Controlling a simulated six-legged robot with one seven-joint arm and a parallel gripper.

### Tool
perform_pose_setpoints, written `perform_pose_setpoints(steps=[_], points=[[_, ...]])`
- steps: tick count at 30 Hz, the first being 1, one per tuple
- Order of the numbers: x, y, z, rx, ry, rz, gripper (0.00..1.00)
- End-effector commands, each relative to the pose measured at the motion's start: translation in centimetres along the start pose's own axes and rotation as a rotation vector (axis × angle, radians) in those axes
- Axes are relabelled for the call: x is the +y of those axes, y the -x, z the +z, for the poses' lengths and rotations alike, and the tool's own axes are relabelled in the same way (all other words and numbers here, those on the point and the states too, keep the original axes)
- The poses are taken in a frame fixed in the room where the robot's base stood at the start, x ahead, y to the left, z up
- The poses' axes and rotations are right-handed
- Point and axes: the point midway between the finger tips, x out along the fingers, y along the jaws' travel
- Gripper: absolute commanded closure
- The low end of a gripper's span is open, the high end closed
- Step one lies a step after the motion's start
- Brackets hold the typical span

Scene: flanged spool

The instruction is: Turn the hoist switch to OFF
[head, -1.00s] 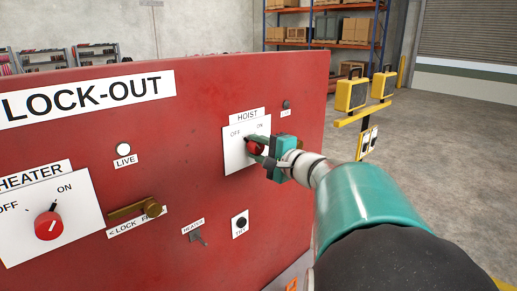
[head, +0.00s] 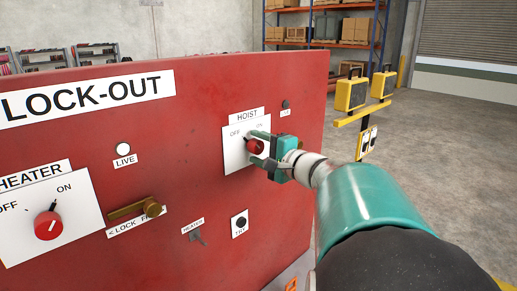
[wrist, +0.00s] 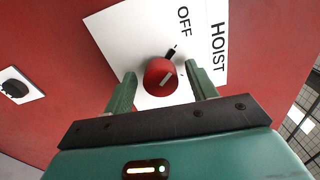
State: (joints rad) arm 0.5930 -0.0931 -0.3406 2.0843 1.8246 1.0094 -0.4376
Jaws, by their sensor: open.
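The hoist switch is a red round knob (head: 255,147) with a black pointer, on a white plate (head: 232,162) marked OFF and ON under a HOIST label. In the wrist view the knob (wrist: 160,77) has its black pointer (wrist: 170,51) toward the word OFF (wrist: 183,22); ON is not visible there. My gripper (head: 264,149) is open at the knob. In the wrist view its two green fingers (wrist: 162,92) stand on either side of the knob, with gaps visible between them and it.
The red lock-out panel (head: 190,100) also carries a heater switch (head: 48,225), a brass lock bar (head: 135,210), a white LIVE lamp (head: 123,149) and a black button (head: 240,222). Open floor lies to the right.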

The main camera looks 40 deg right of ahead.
Motion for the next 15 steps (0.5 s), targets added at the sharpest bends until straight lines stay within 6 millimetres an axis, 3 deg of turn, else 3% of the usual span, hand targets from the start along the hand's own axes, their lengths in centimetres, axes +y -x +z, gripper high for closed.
perform_pose_setpoints(steps=[5,15], points=[[-0.1,2.6,-0.1,0.004,0.001,-0.002,0.43],[-0.1,10.0,0.0,0.003,0.002,-0.002,0.43]])
